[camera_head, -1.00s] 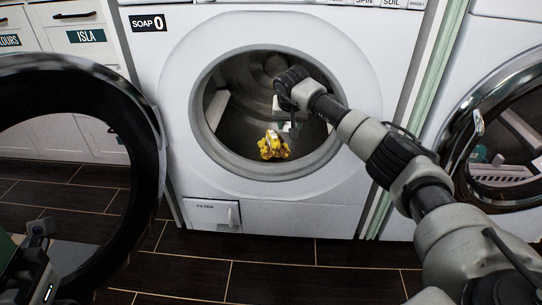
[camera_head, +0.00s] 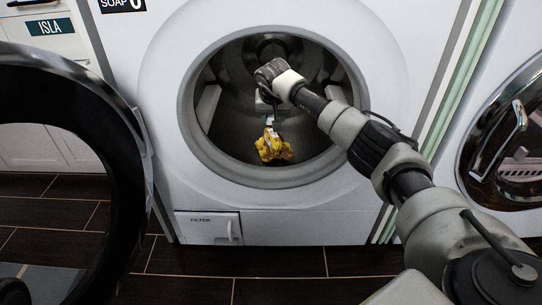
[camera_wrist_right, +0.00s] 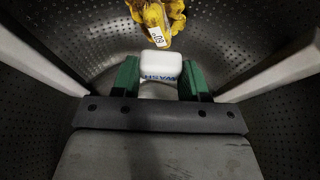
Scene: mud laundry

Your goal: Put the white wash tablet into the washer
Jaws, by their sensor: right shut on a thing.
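The white wash tablet (camera_wrist_right: 160,62), a rounded white block with blue lettering, sits between the green fingers of my right gripper (camera_wrist_right: 160,78) in the right wrist view. The gripper is shut on it. In the head view my right gripper (camera_head: 268,117) is inside the drum opening of the washer (camera_head: 160,160), its arm reaching in from the right. The tablet cannot be made out clearly there. A yellow item (camera_head: 273,150) with a white tag lies in the drum, just beyond the tablet in the wrist view (camera_wrist_right: 155,14). My left gripper is not in view.
The washer's round dark door (camera_head: 125,150) stands open on the left. A second machine with a round glass door (camera_head: 510,140) stands at the right. White drum paddles (camera_wrist_right: 35,60) flank the gripper. The dark tiled floor (camera_head: 270,262) in front is clear.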

